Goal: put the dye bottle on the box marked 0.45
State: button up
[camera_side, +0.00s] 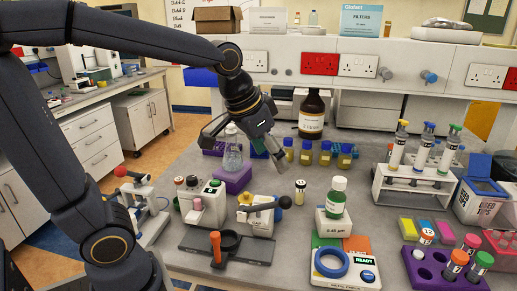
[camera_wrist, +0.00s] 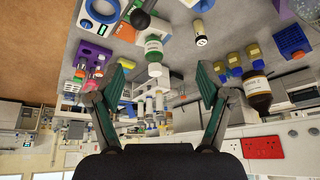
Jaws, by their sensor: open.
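A green bottle, probably the same one, appears in the wrist view (camera_wrist: 153,46), beyond the space between my fingers. My gripper (camera_side: 269,152) is open and empty, above the bench and to the left of and behind the bottle, apart from it. Its spread fingers also show in the wrist view (camera_wrist: 164,68).
Several yellow bottles (camera_side: 325,153) and a large brown bottle (camera_side: 312,115) stand near my gripper. A flask (camera_side: 232,152) is at left. A tube rack (camera_side: 413,184) is at right; a device reading READY (camera_side: 344,270) is in front.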

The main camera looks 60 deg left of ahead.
jog(key=s+a+f, duration=0.1)
jog(key=s+f, duration=0.1)
jog(key=s, duration=1)
jog(key=shift+n, duration=0.4)
